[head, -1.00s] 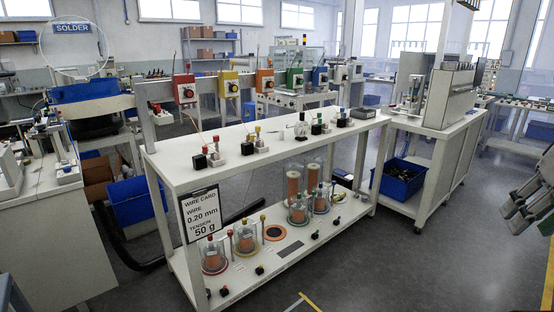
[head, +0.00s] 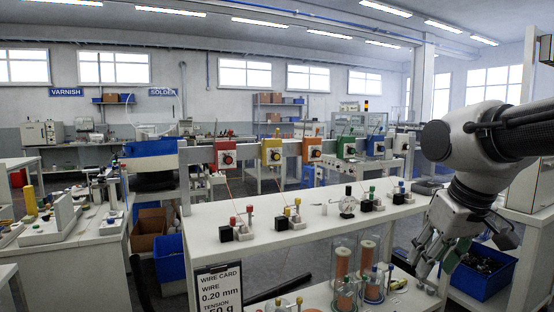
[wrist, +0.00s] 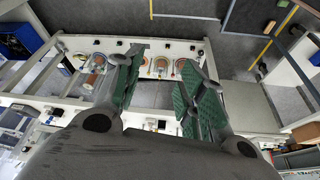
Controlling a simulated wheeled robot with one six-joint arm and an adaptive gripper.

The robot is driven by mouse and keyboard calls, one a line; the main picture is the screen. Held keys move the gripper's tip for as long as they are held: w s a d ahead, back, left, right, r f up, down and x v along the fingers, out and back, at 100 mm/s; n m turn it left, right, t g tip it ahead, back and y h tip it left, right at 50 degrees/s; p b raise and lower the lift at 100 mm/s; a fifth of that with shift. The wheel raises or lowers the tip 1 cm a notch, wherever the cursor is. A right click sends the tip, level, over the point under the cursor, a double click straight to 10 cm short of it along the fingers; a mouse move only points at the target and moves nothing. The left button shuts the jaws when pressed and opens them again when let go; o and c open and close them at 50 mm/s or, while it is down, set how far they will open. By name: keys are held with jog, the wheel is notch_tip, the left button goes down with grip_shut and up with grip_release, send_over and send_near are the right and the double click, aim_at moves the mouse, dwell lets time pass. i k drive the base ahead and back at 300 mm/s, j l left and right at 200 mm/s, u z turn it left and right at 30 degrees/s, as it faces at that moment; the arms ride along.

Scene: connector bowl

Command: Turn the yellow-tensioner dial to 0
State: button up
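The yellow tensioner (head: 273,152) is a yellow box with a round dial on its front, mounted on the rail above the white bench in the head view. The dial's setting is too small to read. My gripper (head: 437,268) is at the right of the head view, low beside the bench's right end, well apart from the yellow tensioner. In the wrist view my gripper (wrist: 158,100) shows its two green-padded fingers spread apart with nothing between them. The yellow tensioner cannot be made out in the wrist view.
The red (head: 226,153), orange (head: 312,150), green (head: 346,147) and blue (head: 376,145) tensioners share the rail. Clamps and small posts stand on the bench top (head: 285,240). Glass-covered spools (head: 344,270) are below. A blue bin (head: 483,275) stands at the right.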

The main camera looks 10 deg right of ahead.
aim_at(275, 156)
jog(key=i+l+u, duration=0.4)
jog(key=i+l, duration=0.2)
jog(key=i+l+u, duration=0.2)
jog(key=l, duration=0.2)
jog(key=i+l+u, duration=0.2)
jog(key=l, duration=0.2)
jog(key=i+l+u, duration=0.2)
jog(key=l, duration=0.25)
jog(key=j, duration=0.2)
